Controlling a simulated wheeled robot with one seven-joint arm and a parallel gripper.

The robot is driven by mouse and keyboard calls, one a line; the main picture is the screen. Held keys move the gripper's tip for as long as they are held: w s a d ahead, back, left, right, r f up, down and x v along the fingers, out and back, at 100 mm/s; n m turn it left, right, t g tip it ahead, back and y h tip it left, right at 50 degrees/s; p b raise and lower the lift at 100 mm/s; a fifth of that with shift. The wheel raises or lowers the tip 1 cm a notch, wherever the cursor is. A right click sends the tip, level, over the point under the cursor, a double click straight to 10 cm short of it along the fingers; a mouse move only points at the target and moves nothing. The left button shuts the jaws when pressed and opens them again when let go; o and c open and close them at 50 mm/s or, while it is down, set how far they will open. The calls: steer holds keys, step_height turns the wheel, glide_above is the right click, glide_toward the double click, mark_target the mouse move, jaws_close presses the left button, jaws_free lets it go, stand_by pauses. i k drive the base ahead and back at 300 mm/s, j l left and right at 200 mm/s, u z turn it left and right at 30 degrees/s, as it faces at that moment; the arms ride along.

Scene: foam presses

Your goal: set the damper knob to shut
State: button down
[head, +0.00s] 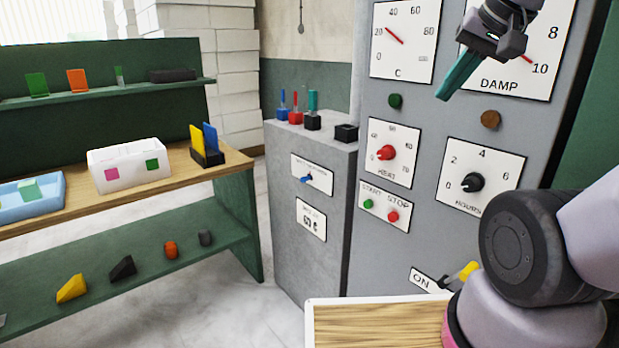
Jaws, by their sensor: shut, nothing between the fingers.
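A blue pointer knob (308,178) sits on a small white plate on the front of the low grey cabinet. It looks turned close to level; the plate's lettering is too small to read, so I cannot be sure that it is the damper knob. A dial marked DAMP (499,85) is high on the tall grey panel, partly hidden by my gripper; its red needle is near 10. My gripper (442,96) has teal fingers, shut and empty, in front of the upper panel, above and right of the blue knob and well apart from it.
The tall grey panel (430,130) carries a red heat knob (386,153), a black hours knob (472,182), start and stop buttons and an ON switch (433,282). Several coloured handles stand on the cabinet top. A green shelf unit (230,185) is at left. A wooden-topped surface (375,325) is in front.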

mark_target(303, 179)
steer(key=i+j+u, duration=0.25)
steer(key=i, duration=0.25)
steer(key=i+j+u, duration=0.25)
steer(key=i, duration=0.25)
